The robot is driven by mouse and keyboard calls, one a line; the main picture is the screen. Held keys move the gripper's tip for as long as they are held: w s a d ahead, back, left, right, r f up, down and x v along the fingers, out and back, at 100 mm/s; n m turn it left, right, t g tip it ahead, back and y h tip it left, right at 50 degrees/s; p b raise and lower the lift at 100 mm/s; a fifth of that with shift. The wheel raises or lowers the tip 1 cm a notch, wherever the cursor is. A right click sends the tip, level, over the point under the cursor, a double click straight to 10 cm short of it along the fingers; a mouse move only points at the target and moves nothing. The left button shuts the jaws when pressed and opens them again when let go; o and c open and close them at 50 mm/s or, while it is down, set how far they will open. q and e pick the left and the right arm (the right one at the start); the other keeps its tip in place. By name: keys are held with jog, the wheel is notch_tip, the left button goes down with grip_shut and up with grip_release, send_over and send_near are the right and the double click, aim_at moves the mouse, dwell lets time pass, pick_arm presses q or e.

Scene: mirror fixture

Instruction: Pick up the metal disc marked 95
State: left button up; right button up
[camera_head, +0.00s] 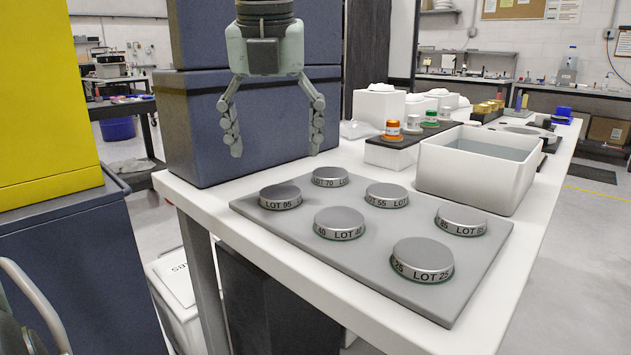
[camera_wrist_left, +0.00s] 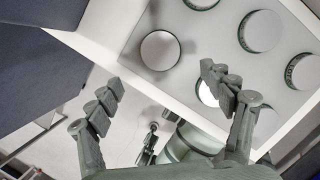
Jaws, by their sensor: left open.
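The metal disc marked 95 (camera_head: 281,197) is a low silver cylinder reading "LOT 95". It lies flat at the left end of a grey plate (camera_head: 385,284). My left gripper (camera_head: 276,149) hangs fingers-down in front of the dark blue boxes, apart from the disc and higher in the picture. Its two fingers are spread and empty. In the left wrist view, my left gripper (camera_wrist_left: 160,75) frames a disc (camera_wrist_left: 160,50) near the plate's corner; by its place it looks like the 95 disc, but no lettering is readable there.
Several similar discs share the plate, including LOT 70 (camera_head: 330,177) and LOT 40 (camera_head: 339,223). Dark blue boxes (camera_head: 190,130) stand close by at the left. A white open bin (camera_head: 477,182) and a stand with capped jars (camera_head: 393,130) are behind.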

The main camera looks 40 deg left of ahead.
aim_at(280, 192)
pick_arm(q)
jog(key=shift+w+f, duration=0.15)
jog(key=shift+w, duration=0.15)
jog(key=shift+w+a+f, duration=0.1)
jog(key=shift+f, duration=0.25)
jog(key=x, duration=0.6)
jog(key=shift+a+f, duration=0.2)
jog(key=shift+f, duration=0.05)
jog(key=c, duration=1.3)
